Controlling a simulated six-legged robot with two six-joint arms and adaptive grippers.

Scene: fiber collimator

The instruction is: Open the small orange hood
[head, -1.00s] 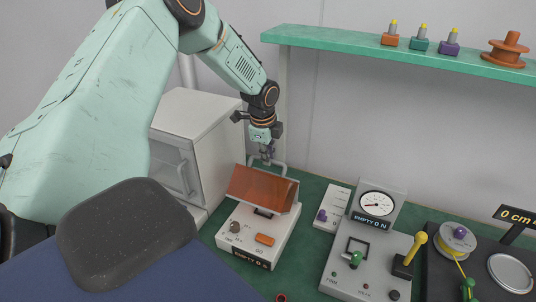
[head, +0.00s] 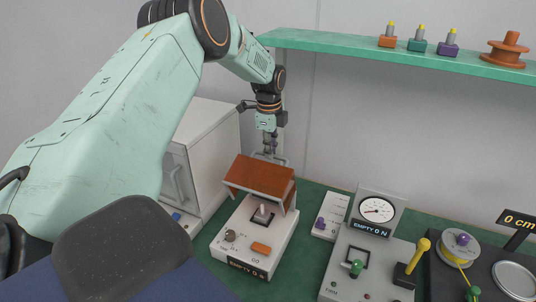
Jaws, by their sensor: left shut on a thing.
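The small orange hood (head: 260,178) sits on the white box (head: 232,262) with the "EMPTY 0" display, left of centre. The hood is swung up, and a socket with a pale peg (head: 263,214) shows below its front edge. My left gripper (head: 269,150) points down at the hood's grey handle (head: 282,157), at the hood's top rear edge. Its jaws are shut on this handle; the fingertips are small and partly hard to see. My right gripper is out of view.
A white cabinet (head: 208,140) stands close behind the hood on the left. A grey dial unit (head: 392,245) with a yellow lever is to the right. A green shelf (head: 400,52) with spools and fiber parts hangs above. Green bench (head: 300,250) shows between the units.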

